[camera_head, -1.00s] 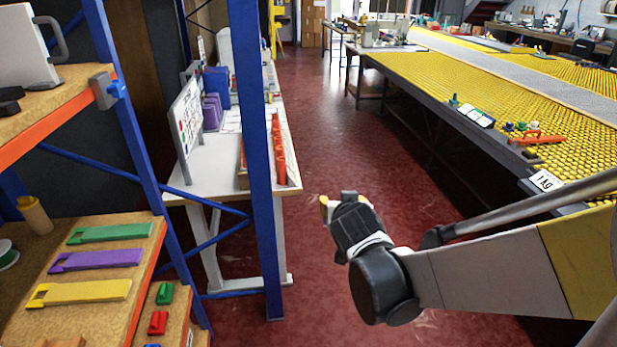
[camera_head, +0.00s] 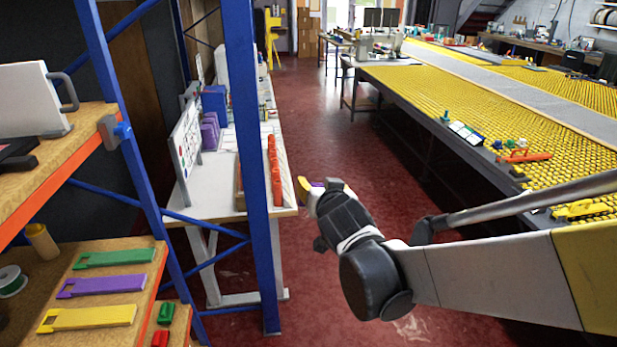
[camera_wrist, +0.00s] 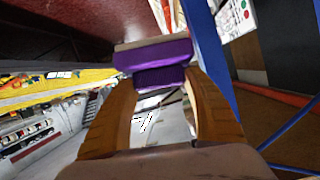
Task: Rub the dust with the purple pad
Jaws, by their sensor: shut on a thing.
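My gripper (camera_head: 312,190) is shut on the purple pad (camera_wrist: 152,58), which sits across its two orange-yellow fingers in the wrist view. The pad has a paler grey-beige layer along its outer side. In the head view only a small purple bit of the pad (camera_head: 318,184) shows at the gripper's tip. The gripper is in the air over the red floor, just right of the white table (camera_head: 215,180) in the picture. I cannot make out the dust for sure in either view.
A blue-posted shelf rack (camera_head: 251,160) stands at the left, partly in front of the white table. That table bears a white board (camera_head: 186,146), purple blocks (camera_head: 209,132) and a row of orange things (camera_head: 275,170). A long yellow-topped table (camera_head: 440,90) runs at the right. The red aisle (camera_head: 310,120) between is clear.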

